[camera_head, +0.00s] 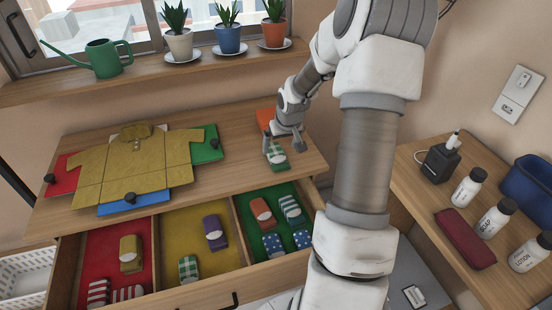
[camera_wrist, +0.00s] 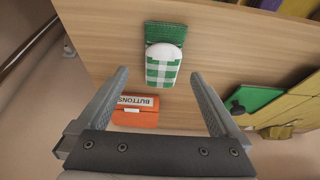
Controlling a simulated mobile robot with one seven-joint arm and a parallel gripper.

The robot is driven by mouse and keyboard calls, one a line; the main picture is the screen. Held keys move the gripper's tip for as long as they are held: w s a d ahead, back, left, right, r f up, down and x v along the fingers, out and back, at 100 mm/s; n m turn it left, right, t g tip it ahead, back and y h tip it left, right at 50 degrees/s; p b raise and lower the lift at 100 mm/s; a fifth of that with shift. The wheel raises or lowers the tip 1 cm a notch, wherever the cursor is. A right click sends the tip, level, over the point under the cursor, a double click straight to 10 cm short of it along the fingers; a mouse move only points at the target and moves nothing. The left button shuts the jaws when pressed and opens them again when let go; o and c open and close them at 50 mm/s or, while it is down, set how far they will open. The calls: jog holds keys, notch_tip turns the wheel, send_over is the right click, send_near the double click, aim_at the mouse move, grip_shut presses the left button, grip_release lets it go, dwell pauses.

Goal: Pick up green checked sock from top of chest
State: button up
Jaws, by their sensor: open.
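The green checked sock (camera_head: 277,158) lies folded on the right part of the wooden chest top (camera_head: 235,160). In the wrist view the sock (camera_wrist: 161,68) shows a green-and-white checked part, a white band and a dark green part. My gripper (camera_head: 284,138) is above the chest top by the sock. In the wrist view its fingers (camera_wrist: 160,76) are spread wide, one to each side of the sock's line, with nothing between them held. Contact with the sock is not visible.
An orange box marked BUTTONS (camera_wrist: 135,110) lies close by. A mustard shirt (camera_head: 135,165) rests on a colored folding board at left. The open drawer below has red, yellow and green compartments with folded socks; another green checked sock (camera_head: 188,269) lies in the yellow one. Potted plants line the shelf.

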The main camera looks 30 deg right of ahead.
aim_at(277, 155)
jog(key=x, duration=0.1)
jog(key=b+x, duration=0.1)
jog(key=x, duration=0.3)
jog(key=shift+a+f+b, duration=0.15)
jog(key=shift+a+b, duration=0.1)
jog(key=shift+b, duration=0.1)
jog(key=c, duration=1.3)
jog(key=shift+r, duration=0.2)
